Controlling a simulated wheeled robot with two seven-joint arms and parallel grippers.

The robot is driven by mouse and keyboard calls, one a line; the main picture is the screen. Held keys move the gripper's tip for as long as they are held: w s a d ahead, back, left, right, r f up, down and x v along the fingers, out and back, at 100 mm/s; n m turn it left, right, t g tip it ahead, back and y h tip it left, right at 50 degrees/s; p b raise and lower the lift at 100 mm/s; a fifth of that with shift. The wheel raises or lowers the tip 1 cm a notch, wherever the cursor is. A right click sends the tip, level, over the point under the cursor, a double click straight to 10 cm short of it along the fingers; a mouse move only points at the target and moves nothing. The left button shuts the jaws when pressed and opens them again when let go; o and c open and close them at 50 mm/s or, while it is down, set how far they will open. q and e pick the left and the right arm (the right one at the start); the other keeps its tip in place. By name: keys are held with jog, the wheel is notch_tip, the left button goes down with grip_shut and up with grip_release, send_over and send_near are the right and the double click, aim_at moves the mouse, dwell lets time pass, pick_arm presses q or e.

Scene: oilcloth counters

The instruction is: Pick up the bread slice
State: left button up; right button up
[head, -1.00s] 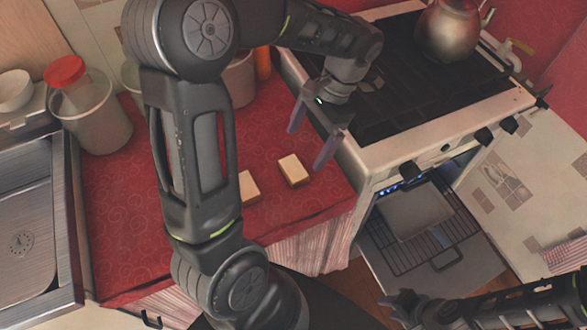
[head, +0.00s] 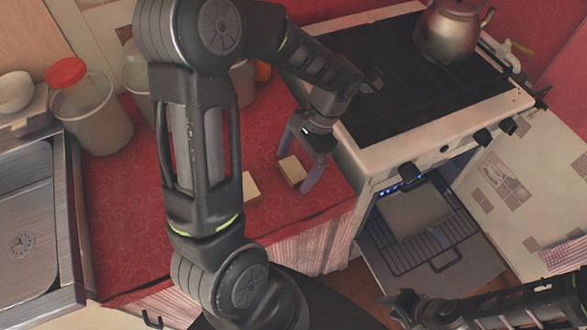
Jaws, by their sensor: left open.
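A bread slice (head: 291,172), pale with a brown crust edge, lies flat on the red counter near its right side. A second, similar bread slice (head: 250,189) lies to its left, partly hidden by my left arm. My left gripper (head: 296,172) is open and empty, pointing down over the right slice. Its two purple-grey fingers show on either side of that slice; whether they touch it I cannot tell. My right gripper (head: 404,302) is low at the right, dark and small, and its jaws cannot be made out.
The stove (head: 430,90) with a metal kettle (head: 452,30) stands right of the counter (head: 115,220). Its oven door is open with a rack (head: 432,250) showing. Red-lidded (head: 66,72) and other containers stand at the back left, beside a sink (head: 25,220).

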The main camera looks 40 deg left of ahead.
aim_at(296, 168)
dwell(0.6)
pick_arm(q)
jog(key=c, duration=1.4)
jog(key=shift+r, duration=0.1)
notch_tip(296, 168, up, 10)
jog(key=shift+f, duration=0.1)
dwell(0.3)
